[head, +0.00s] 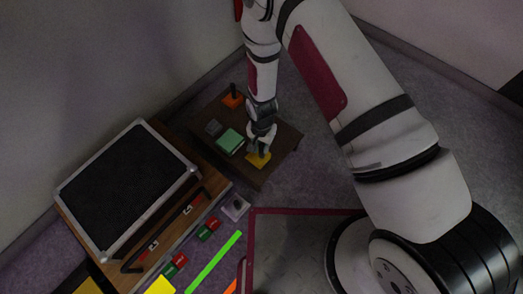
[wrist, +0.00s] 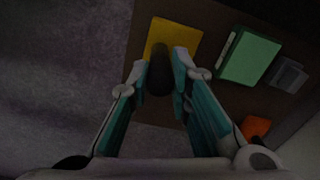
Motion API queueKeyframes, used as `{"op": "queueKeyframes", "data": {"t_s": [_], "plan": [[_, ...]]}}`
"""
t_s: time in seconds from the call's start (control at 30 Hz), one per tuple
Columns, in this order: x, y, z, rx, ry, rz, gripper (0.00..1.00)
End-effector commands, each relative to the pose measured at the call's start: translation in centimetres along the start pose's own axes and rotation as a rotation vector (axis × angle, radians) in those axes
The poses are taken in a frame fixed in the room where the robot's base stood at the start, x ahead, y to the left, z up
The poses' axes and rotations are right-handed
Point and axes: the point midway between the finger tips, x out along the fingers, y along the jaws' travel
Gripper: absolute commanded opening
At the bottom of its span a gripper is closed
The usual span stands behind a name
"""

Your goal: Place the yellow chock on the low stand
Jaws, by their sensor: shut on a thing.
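The yellow chock (head: 256,161) is a flat yellow block at the near edge of a low brown stand (head: 273,161). It also shows in the wrist view (wrist: 185,35), over the brown top (wrist: 222,12). A dark upright grip (wrist: 160,76) rises from it between my fingers. My gripper (head: 261,143) points down over the chock and is shut on that dark grip, also in the wrist view (wrist: 172,72). The fingers hide part of the chock. I cannot tell whether its underside touches the stand.
The brown top also bears a green block (head: 230,141), a small grey piece (head: 214,127) and an orange block (head: 232,100) with a dark post. A wooden cabinet with a black-topped case (head: 125,185) stands left. Red and green pieces and coloured strips lie nearer.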

Motion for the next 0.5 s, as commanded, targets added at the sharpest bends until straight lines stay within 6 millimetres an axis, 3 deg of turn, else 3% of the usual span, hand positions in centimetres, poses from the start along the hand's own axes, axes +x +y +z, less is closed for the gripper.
{"op": "queueKeyframes", "data": {"t_s": [0.2,0.5], "plan": [[3.0,0.0,0.1,0.000,-0.001,0.001,0.00],[3.1,0.0,0.1,0.000,0.000,0.000,0.00]]}}
